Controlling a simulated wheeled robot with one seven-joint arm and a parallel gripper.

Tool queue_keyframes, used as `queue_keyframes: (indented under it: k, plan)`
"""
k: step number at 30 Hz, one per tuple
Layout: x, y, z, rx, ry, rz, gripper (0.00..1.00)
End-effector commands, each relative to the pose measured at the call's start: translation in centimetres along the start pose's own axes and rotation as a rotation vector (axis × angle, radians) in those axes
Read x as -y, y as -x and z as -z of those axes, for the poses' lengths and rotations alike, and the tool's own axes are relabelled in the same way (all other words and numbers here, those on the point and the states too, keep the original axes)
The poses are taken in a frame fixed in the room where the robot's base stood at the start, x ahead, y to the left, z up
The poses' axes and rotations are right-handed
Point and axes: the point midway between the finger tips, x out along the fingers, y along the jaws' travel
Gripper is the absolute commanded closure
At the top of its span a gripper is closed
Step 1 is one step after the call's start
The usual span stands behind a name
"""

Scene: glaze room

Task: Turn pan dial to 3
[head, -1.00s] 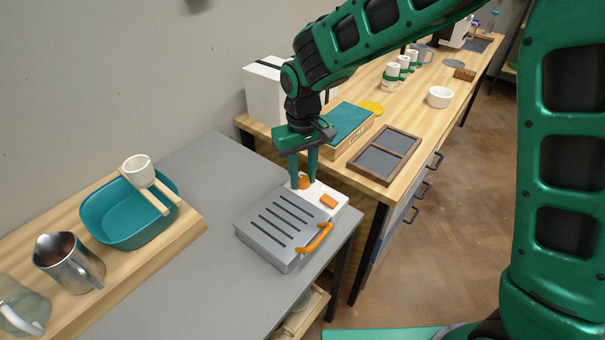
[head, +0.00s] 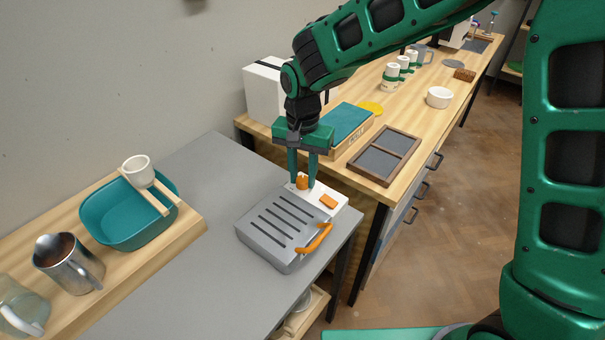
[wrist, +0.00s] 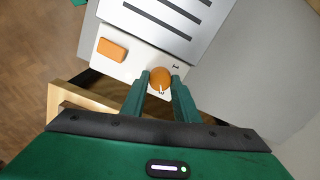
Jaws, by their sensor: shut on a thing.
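The pan is a grey slotted unit (head: 280,226) with an orange handle (head: 316,239) and a white control strip (head: 331,190), on the grey table. The orange dial (head: 302,182) sits on that strip; it also shows in the wrist view (wrist: 160,77). My gripper (wrist: 160,86) is shut on the dial, one finger on each side, pointing down from above. A pale pointer mark shows on the dial's near side in the wrist view. Small dark marks lie on the strip beside the dial, too small to read. Which number it points to I cannot tell.
An orange rectangular piece (head: 328,201) sits on the strip beside the dial. A teal-topped box (head: 348,124) and a dark-framed tray (head: 384,155) stand on the wooden bench behind. A teal basin (head: 125,222) and metal jug (head: 70,262) are at left. The grey table (head: 180,270) is mostly clear.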

Motion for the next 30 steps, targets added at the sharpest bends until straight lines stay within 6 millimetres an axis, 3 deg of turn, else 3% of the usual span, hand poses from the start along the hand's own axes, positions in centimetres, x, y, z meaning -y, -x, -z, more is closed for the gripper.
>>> queue_keyframes:
  k: [20,21,23,30]
  plan:
    - [0.17,0.15,0.32,-0.007,-0.07,0.007,0.95]
    - [0.17,0.15,0.32,-0.007,-0.07,0.007,0.7]
    - [0.17,0.14,0.29,-0.006,-0.07,0.006,0.56]
    - [0.09,0.06,0.1,-0.003,-0.067,0.003,0.54]
